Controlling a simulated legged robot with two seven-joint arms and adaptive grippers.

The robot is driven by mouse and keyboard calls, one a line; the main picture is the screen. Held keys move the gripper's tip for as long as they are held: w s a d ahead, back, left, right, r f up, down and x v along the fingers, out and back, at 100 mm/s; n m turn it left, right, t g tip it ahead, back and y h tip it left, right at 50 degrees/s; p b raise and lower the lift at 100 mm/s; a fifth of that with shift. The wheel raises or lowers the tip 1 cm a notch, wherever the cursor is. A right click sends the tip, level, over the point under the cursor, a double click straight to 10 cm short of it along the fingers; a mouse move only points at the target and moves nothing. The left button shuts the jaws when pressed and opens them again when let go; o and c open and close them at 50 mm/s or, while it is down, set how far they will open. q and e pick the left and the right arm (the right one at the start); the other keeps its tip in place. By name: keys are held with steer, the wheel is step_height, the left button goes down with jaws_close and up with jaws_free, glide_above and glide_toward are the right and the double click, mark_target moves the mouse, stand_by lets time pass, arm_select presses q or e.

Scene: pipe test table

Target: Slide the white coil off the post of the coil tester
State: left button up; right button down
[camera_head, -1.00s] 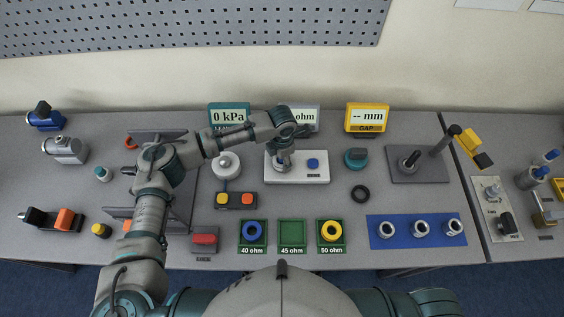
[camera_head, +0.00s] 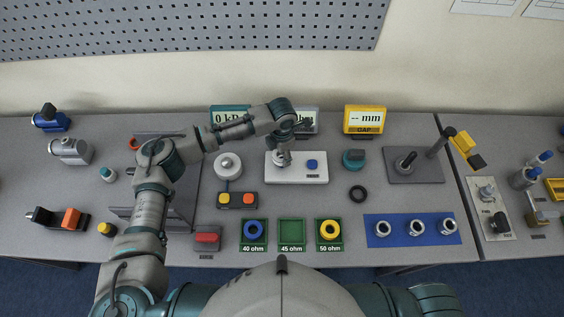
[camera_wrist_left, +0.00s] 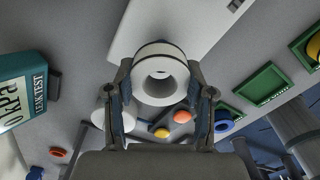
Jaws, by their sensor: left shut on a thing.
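The white coil (camera_wrist_left: 160,64) is a short ring with a dark band, held between the two fingers of my left gripper (camera_wrist_left: 159,84) in the left wrist view. My left gripper (camera_head: 283,157) is shut on it, at the left part of the white coil tester (camera_head: 310,177) in the head view. The tester's base also shows behind the coil in the wrist view (camera_wrist_left: 190,28). The gripper hides most of the coil and post in the head view. I cannot tell whether the post is inside the coil's hole. My right gripper is out of view.
Behind the tester stands the ohm display (camera_head: 305,120), partly covered by my left wrist. A green tray with a blue coil (camera_head: 253,231), an empty green tray (camera_head: 292,232) and one with a yellow coil (camera_head: 329,230) stand in front. A round white device (camera_head: 228,166) is close on the left.

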arm_select(q)
steer(key=shift+r+p, duration=0.3)
steer(key=shift+r, duration=0.35)
steer(key=shift+r, duration=0.1)
step_height(320, 180, up, 8)
steer(key=p, duration=0.6)
steer(key=shift+a, duration=0.1)
stand_by(0.4)
